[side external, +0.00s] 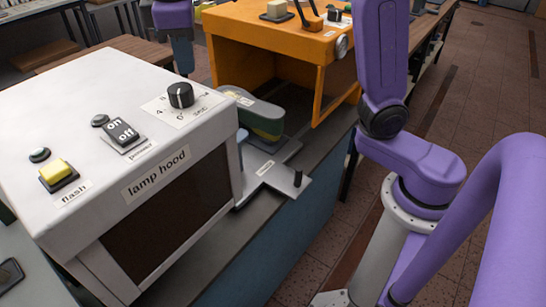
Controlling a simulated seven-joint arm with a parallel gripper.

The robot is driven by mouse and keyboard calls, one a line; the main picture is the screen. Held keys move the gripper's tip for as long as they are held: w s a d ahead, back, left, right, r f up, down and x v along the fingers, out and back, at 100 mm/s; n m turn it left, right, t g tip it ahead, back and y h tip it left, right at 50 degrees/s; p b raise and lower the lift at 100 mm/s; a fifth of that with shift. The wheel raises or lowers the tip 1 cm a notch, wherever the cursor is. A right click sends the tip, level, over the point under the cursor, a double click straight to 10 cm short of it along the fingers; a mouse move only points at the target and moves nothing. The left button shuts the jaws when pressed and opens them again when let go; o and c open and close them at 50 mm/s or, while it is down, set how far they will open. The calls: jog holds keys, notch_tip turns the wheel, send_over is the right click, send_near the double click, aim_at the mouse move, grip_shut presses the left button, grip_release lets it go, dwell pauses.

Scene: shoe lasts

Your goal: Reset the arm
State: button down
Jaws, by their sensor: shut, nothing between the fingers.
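My purple arm (410,165) rises at the right of the side external view, with dark joint rings and a grey cylindrical section below. One upright purple link runs out of the top edge.
A white "lamp hood" box (110,130) with a knob and switches stands at the left. Beside it is a green-grey device with yellow (255,115) and a metal plate with a dark peg (270,178). An orange housing (270,35) stands behind. Tiled floor (475,95) is clear at the right.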

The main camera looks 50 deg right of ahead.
jog(key=s+d+f+n+g+y, duration=0.1)
jog(key=s+d+f, duration=0.6)
jog(key=s, duration=0.5)
jog(key=s+d+f+n, duration=0.2)
jog(key=s+d+f, duration=0.6)
jog(key=s+f, duration=0.2)
jog(key=shift+s+d+g+y, duration=0.15)
jog(key=shift+s+g+y, duration=0.25)
jog(key=shift+s, duration=0.7)
